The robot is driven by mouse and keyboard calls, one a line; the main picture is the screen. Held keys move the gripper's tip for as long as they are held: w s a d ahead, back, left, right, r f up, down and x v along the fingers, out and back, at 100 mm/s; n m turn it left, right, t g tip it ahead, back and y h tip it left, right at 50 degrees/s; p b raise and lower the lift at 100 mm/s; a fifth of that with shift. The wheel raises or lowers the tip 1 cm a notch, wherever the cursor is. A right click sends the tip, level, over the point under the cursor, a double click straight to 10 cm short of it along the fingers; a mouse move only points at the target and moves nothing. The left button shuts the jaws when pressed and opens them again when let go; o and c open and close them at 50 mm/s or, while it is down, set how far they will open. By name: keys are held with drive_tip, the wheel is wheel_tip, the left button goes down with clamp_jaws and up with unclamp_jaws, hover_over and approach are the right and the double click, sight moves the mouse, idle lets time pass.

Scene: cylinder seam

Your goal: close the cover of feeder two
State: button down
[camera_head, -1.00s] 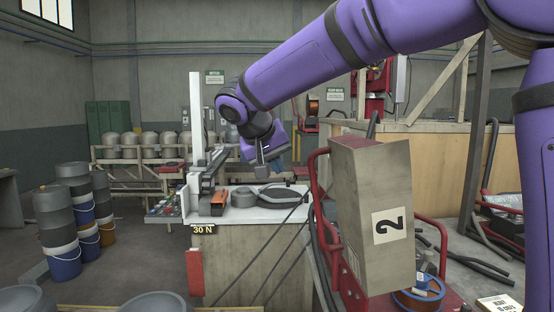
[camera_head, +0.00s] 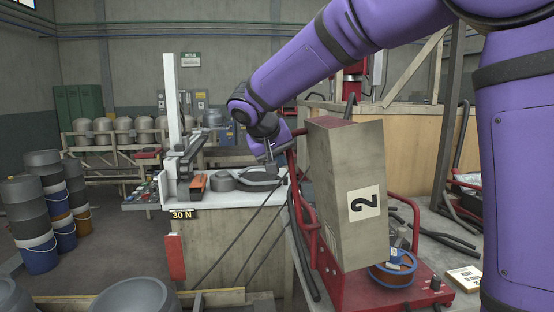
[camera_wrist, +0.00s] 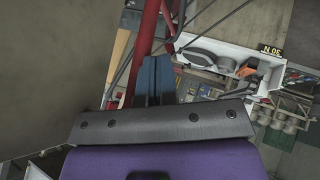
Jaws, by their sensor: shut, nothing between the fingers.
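Feeder two is a red wheeled frame (camera_head: 385,300) with a tall grey-beige box cover (camera_head: 335,200) marked "2". The cover stands raised and slightly tilted.
A white-topped bench (camera_head: 225,203) with a "30 N" sign (camera_head: 181,214) stands left of the feeder. Dark cables hang between bench and feeder. Stacked drums (camera_head: 40,215) stand far left. Black hoses lie right of the feeder. Open floor lies between drums and bench.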

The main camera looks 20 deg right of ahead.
drive_tip(key=s+d+r+m+t+y, duration=0.15)
drive_tip(key=d+y, duration=0.25)
drive_tip(key=d, duration=0.7)
drive_tip(key=s+d+m+y, duration=0.1)
drive_tip(key=s+d+y, duration=0.3)
drive_tip(key=d, duration=0.7)
drive_tip(key=s+d+f+m+t+y, duration=0.2)
drive_tip(key=d+f+y, duration=0.6)
drive_tip(key=d+f, duration=0.7)
wheel_tip(320, 180, down, 2)
drive_tip(key=shift+d+f+m+t, duration=0.2)
drive_tip(key=shift+d+m+t, duration=0.2)
drive_tip(key=shift+m+t, duration=0.05)
drive_tip(key=shift+s+f, duration=0.15)
